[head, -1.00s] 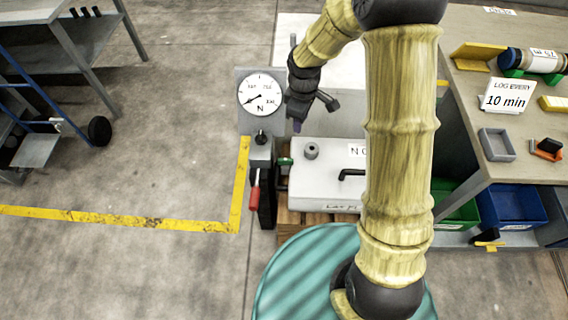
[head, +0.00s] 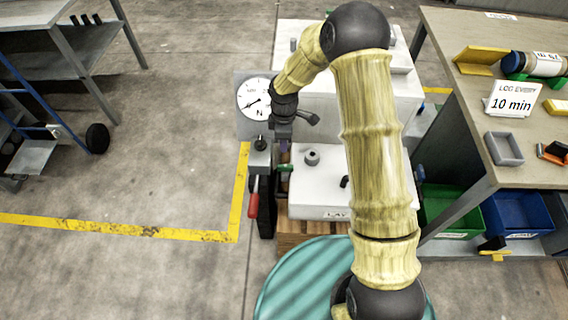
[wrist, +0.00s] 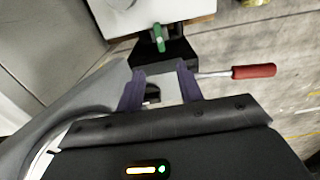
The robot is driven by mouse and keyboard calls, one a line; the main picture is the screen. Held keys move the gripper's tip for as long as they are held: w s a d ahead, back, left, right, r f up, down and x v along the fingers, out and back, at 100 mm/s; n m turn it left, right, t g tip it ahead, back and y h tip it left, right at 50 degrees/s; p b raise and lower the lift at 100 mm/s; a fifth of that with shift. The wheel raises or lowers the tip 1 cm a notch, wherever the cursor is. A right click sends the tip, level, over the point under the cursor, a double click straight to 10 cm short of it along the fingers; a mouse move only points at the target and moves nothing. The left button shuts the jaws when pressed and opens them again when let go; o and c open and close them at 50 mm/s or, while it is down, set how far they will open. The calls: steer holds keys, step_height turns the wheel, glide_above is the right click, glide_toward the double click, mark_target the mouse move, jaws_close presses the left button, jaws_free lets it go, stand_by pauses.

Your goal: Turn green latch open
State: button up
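The green latch (head: 285,168) is a small green lever at the left edge of the white box (head: 325,205). In the wrist view the green latch (wrist: 158,38) points out over a dark block, beyond the fingertips. My gripper (head: 284,146) is above and just behind the latch in the head view, its hand partly hiding the fingers. In the wrist view my gripper (wrist: 162,75) has its two purple fingers apart with nothing held between them. The latch lies ahead of the gap, apart from the fingers.
A red-handled lever (head: 254,200) hangs just left of the latch, and its red grip (wrist: 253,71) lies right of the fingers. A dial gauge (head: 257,99) stands behind. A teal drum top (head: 290,280) is in front. The workbench (head: 450,105) is right.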

mark_target(284, 165)
step_height(284, 165, down, 14)
steer(key=shift+b, duration=0.35)
jaws_close()
